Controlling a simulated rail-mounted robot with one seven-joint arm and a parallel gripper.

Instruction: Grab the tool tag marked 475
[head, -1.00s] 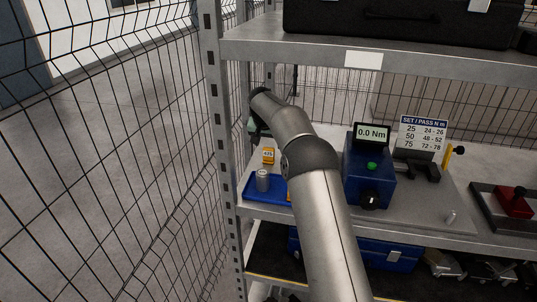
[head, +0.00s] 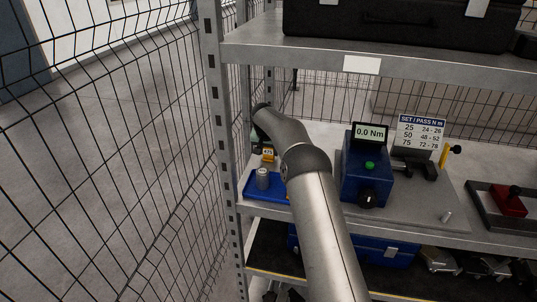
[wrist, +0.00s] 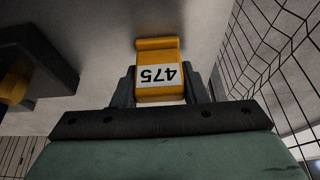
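The tool tag marked 475 (wrist: 160,72) is a small yellow-orange block with a white label. In the wrist view its number reads upside down, and it lies between the two dark fingers of my gripper (wrist: 161,85). The fingers flank it closely on both sides; whether they press on it or leave a thin gap I cannot tell. In the head view the tag (head: 267,155) stands at the shelf's left end, behind a blue tray. My gripper (head: 256,146) is beside it there, mostly hidden behind my arm.
The blue tray (head: 252,190) holds a grey cylinder (head: 262,178). A blue torque tester (head: 366,178) reading 0.0 Nm and a set/pass sign (head: 421,132) stand to the right. A rack post (head: 215,110) and mesh fence (head: 110,150) bound the left; an upper shelf (head: 310,50) is overhead.

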